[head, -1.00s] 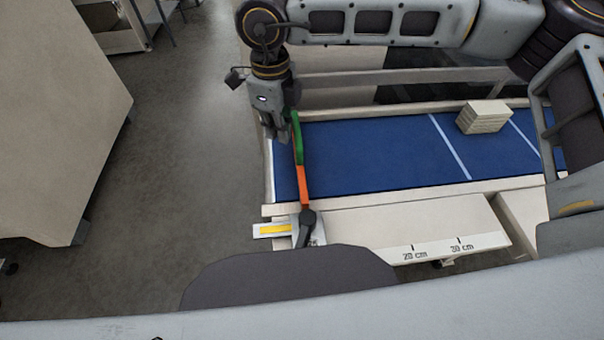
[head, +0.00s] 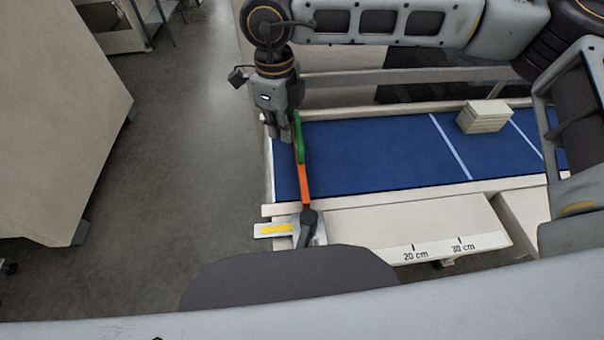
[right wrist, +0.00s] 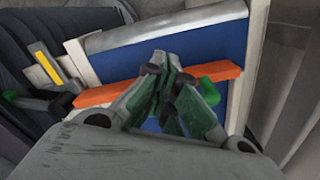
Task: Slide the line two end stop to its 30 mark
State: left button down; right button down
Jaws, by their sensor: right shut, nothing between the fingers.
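The end stop (head: 304,185) is an orange bar with a green far part, lying across the left end of the blue belt. Its dark clamp (head: 309,217) and a plate with a yellow strip (head: 277,230) sit at the near rail, left of the 20 cm mark. The 30 cm mark (head: 460,242) is on the white scale further right. My right gripper (head: 279,138) is shut and empty, just left of the bar's green part; I cannot tell whether it touches. The right wrist view shows its fingers (right wrist: 162,68) crossing over the orange bar (right wrist: 110,95). My left gripper is out of view.
The blue belt (head: 370,150) is clear from the bar to a stack of pale slabs (head: 484,117) at the right. White lines cross the belt. Pale rails run along both belt sides. Open floor (head: 180,180) lies to the left.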

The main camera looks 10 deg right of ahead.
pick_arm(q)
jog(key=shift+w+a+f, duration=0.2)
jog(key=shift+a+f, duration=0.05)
pick_arm(e)
jog(key=shift+d, duration=0.8)
pick_arm(q)
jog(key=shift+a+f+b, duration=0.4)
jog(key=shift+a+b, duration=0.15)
jog(key=shift+b, duration=0.1)
pick_arm(e)
jog(key=shift+d, duration=1.35)
dwell(0.4)
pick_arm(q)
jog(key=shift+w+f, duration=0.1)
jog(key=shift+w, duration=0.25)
pick_arm(e)
jog(key=shift+d, duration=0.35)
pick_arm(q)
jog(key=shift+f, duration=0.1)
pick_arm(e)
jog(key=shift+d, duration=0.25)
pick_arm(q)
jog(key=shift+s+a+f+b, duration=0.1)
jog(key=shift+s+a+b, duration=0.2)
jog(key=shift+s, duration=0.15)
pick_arm(e)
jog(key=shift+d, duration=0.35)
